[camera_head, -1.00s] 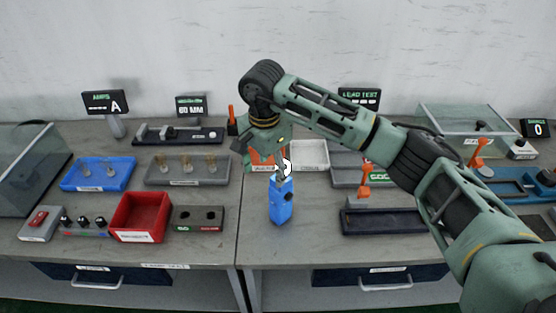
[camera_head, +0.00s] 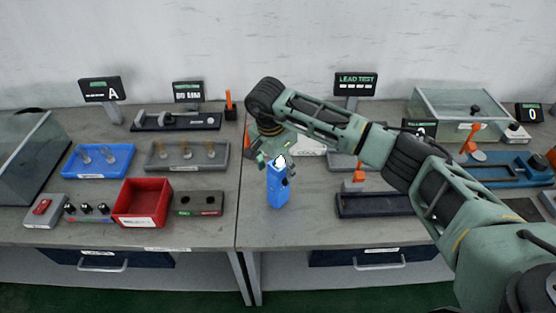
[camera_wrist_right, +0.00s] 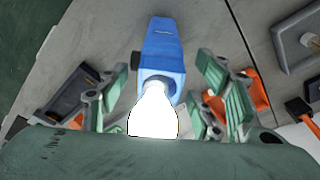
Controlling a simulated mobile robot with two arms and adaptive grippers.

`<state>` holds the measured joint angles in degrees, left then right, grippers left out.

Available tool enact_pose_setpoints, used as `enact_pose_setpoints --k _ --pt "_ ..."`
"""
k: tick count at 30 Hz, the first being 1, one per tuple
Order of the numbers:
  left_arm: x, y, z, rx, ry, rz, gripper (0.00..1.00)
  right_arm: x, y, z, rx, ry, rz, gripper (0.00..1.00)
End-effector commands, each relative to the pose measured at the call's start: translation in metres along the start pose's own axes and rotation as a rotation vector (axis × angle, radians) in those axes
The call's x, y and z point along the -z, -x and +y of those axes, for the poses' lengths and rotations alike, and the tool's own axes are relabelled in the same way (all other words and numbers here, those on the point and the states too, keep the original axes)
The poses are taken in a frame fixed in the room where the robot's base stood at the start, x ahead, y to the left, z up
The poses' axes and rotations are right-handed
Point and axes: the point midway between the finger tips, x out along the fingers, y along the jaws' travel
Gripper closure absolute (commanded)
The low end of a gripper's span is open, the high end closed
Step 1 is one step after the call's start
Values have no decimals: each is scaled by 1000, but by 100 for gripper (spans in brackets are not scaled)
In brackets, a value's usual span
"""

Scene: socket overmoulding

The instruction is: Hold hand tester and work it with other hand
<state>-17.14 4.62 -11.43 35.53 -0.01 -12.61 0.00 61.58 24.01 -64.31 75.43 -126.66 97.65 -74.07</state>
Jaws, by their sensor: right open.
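The blue hand tester (camera_head: 279,190) stands upright on the bench, near the seam between the two tables. A bright white bulb-like part (camera_head: 281,160) shows at its top. My right gripper (camera_head: 272,157) is at the top of the tester, coming from above and behind it. In the right wrist view, the tester (camera_wrist_right: 163,52) and the glowing white part (camera_wrist_right: 153,112) lie between the two spread green fingers (camera_wrist_right: 162,80). The fingers are open, with a gap visible on each side of the tester. My left gripper is not in view.
A red bin (camera_head: 143,203) and a block with two holes (camera_head: 197,203) stand left of the tester. A dark tray (camera_head: 375,205) lies to its right. Behind are a blue tray (camera_head: 98,160), a grey tray (camera_head: 187,155) and the lead test display (camera_head: 355,84). The bench front around the tester is clear.

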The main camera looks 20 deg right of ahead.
Motion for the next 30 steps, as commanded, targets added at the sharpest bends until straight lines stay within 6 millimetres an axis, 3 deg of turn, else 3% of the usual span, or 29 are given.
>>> enact_pose_setpoints --k 4,23,24,30 --pt "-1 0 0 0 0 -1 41 0 0 0 0 0 0 42" --pt "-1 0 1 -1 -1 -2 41 0 0 0 0 -1 0 98" --pt "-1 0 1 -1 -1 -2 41 0 0 0 0 -1 0 66" --pt "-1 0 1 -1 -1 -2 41 0 0 0 1 -1 0 83"
